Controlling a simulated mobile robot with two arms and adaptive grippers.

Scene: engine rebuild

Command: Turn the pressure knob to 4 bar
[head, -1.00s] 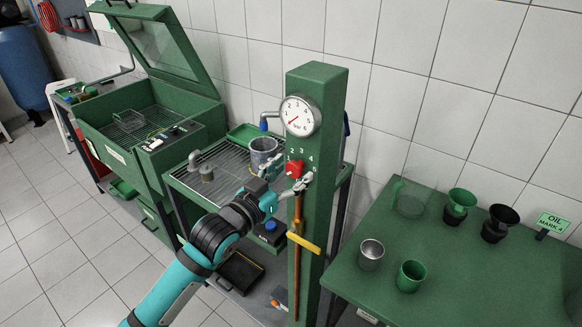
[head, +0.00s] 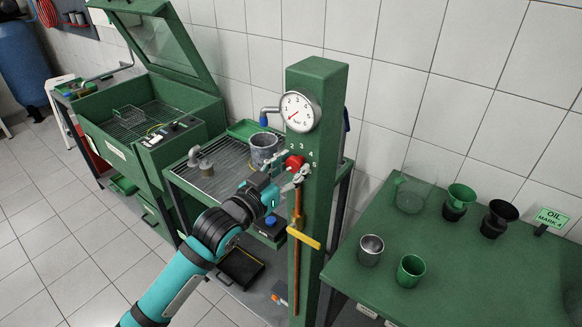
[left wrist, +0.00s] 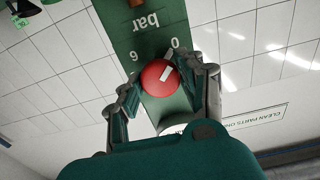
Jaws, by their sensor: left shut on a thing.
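The red pressure knob (head: 294,162) sits on the front of the green post (head: 316,81), below the round white gauge (head: 300,112). The gauge's red needle points to the lower left, near the low end of its scale. My left gripper (head: 291,172) is at the knob, its fingers on either side of it. In the left wrist view the red knob (left wrist: 152,93) sits between the two fingers of my left gripper (left wrist: 165,82), which is shut on it. A white mark on the knob points toward the upper right, roughly toward the 0. My right gripper is out of view.
A yellow handle (head: 304,238) sticks out of the post below the knob. A grated bench with a metal pot (head: 264,147) stands behind left. A green table (head: 456,262) with cups and funnels is at the right.

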